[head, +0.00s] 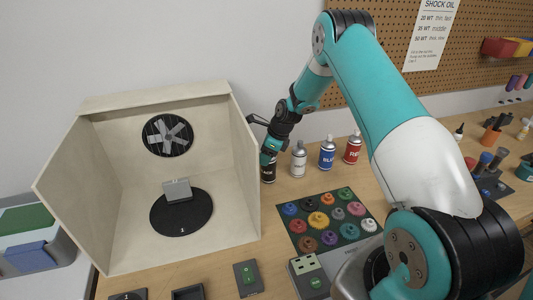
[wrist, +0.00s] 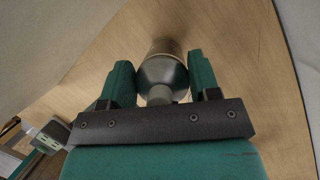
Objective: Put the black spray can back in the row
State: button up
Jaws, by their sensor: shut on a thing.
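My gripper (head: 268,156) is beside the right wall of the spray booth, shut on the black spray can (head: 268,174). The can shows upright below the fingers, at the left end of the row; the gripper hides its top. I cannot tell whether its base touches the table. In the wrist view my gripper's green fingers (wrist: 160,84) are on both sides of the can's metal top (wrist: 162,72). The row beside it holds a grey-white can (head: 299,160), a blue can (head: 327,154) and a red can (head: 352,148).
The open wooden booth (head: 245,150) stands close to the left of my gripper, with a grey block (head: 177,190) on a black turntable (head: 181,215). A dark mat (head: 335,240) with several coloured gears lies in front of the row. A pegboard (head: 400,85) is behind.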

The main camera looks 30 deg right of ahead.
jog(key=shift+f, duration=0.15)
jog(key=o, duration=1.3)
jog(key=b+v, duration=0.4)
jog(key=v, duration=0.8)
jog(key=shift+r, duration=0.25)
